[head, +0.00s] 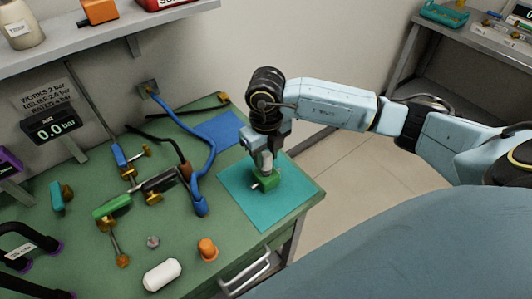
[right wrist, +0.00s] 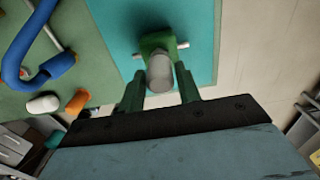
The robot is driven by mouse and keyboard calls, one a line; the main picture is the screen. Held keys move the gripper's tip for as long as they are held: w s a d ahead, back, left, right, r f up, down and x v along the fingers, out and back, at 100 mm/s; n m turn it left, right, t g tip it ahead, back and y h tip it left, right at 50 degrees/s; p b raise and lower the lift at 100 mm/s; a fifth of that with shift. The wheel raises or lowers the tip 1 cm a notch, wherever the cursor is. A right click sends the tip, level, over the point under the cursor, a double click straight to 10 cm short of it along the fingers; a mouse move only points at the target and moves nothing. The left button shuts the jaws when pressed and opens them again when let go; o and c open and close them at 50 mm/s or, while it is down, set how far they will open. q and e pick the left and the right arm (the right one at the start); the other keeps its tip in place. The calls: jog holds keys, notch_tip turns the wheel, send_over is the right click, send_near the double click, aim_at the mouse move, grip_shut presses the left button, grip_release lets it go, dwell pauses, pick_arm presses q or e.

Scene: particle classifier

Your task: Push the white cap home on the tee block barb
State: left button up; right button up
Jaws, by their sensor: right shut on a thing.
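The green tee block (head: 267,183) sits on the teal mat (head: 290,195) near the bench's right corner. In the right wrist view the tee block (right wrist: 156,42) has a pale metal stub on each side. My right gripper (head: 264,165) points down over the block. In the right wrist view its two fingers (right wrist: 160,84) are shut on the whitish cap (right wrist: 160,73), which lines up with the block. The cap hides the barb, so how far it is seated cannot be told. My left gripper is not in view.
A blue hose (head: 212,150) and brass fittings lie left of the mat. An orange part (head: 207,248), a white rounded piece (head: 162,275) and a small grey knob (head: 153,241) stand in front. A shelf (head: 100,40) overhangs the back left. The mat around the block is clear.

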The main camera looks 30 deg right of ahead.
aim_at(266, 154)
jog(key=shift+f+b, duration=0.5)
jog(key=shift+f, duration=0.25)
jog(key=o, duration=1.1)
jog(key=shift+c, duration=0.2)
jog(key=shift+r, duration=0.1)
notch_tip(266, 154, up, 13)
jog(key=shift+r+p, duration=0.2)
jog(key=shift+p, duration=0.2)
